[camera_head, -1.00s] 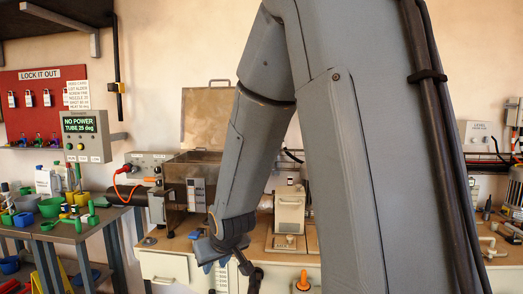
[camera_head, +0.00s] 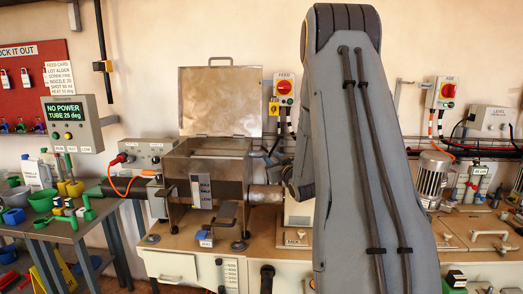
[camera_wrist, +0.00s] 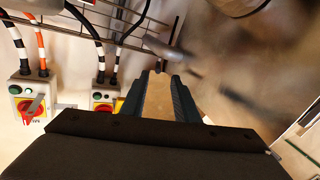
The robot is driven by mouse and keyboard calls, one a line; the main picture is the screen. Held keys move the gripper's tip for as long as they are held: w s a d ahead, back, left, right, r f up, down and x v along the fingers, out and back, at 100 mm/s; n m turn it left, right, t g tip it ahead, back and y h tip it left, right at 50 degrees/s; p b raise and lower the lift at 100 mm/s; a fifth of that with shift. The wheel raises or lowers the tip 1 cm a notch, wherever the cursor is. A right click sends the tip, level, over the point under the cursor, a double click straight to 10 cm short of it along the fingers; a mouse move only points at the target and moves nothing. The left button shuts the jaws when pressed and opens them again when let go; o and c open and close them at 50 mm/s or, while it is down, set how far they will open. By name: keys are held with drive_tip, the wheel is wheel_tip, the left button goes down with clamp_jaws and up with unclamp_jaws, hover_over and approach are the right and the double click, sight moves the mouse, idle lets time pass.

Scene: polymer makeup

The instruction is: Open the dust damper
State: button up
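In the wrist view my gripper (camera_wrist: 163,82) shows as two dark green fingers set apart, with a tan strip of background visible between them. Nothing is clearly held. A grey lever-like bar (camera_wrist: 170,50) lies just beyond the fingertips, apart from them as far as I can tell. A blurred brownish metal surface fills the upper right of that view. I cannot tell for certain which part is the dust damper. In the head view my arm hides the gripper and the middle of the back wall.
A FEED switch box (camera_head: 285,88) and another red-knobbed switch box (camera_head: 447,92) are on the wall, either side of my arm. A metal hopper (camera_head: 205,170) with raised lid stands on the bench at left. A motor (camera_head: 432,178) stands at right. Cables (camera_wrist: 115,50) hang near the gripper.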

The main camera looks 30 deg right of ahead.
sight(267, 151)
drive_tip(key=p+x, duration=0.2)
drive_tip(key=x, duration=0.5)
drive_tip(key=shift+w+d+r+p, duration=0.15)
drive_tip(key=shift+w+d+p, duration=0.05)
drive_tip(key=shift+w+p, duration=0.1)
clamp_jaws()
